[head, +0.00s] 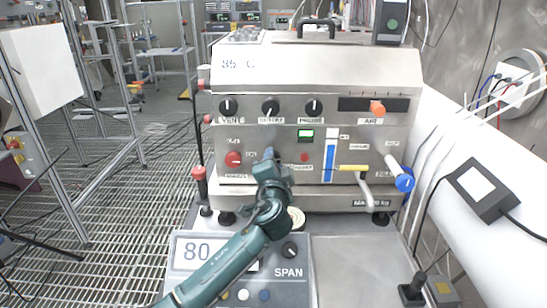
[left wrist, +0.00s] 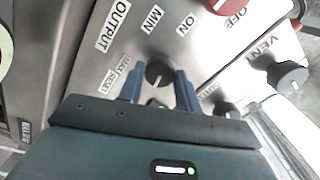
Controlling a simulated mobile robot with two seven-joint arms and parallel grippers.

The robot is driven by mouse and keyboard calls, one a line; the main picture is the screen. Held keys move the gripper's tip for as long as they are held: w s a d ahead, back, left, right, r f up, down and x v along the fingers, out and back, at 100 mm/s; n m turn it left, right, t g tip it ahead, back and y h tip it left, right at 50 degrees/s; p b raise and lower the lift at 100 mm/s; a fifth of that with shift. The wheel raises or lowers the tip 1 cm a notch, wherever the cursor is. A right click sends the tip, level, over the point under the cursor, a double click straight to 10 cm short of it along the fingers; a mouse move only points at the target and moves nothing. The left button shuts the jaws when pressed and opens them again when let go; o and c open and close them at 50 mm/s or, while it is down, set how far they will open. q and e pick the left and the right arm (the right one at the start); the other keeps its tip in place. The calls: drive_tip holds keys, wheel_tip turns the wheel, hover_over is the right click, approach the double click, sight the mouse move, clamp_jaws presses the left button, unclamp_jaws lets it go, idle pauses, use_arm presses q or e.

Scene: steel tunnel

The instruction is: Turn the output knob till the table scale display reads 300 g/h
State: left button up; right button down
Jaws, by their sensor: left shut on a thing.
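The dark output knob (left wrist: 158,72) sits between the two blue fingers of my left gripper (left wrist: 160,90) in the left wrist view. The labels OUTPUT, MIN and ON lie around it on the steel panel. In the head view my left gripper (head: 268,158) is at the front of the steel machine and hides the knob. It is shut on the knob. The table scale (head: 275,292) stands in front, and its display (head: 196,252) shows "80"; my left arm covers the display's right part. My right gripper is not in view.
The steel machine (head: 390,72) has black knobs along its top row, a red knob (head: 233,159) left of my gripper, and a crank with a yellow bar (head: 353,168) to the right. A SPAN knob (head: 290,250) is on the scale. The steel table right of it is mostly bare.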

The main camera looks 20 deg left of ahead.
use_arm(q)
drive_tip(key=shift+m+p, duration=0.7)
drive_tip(key=shift+m, duration=0.5)
drive_tip(key=o, duration=1)
drive_tip(key=b+v, duration=0.1)
drive_tip(key=v, duration=1.2)
drive_tip(key=shift+s, duration=0.1)
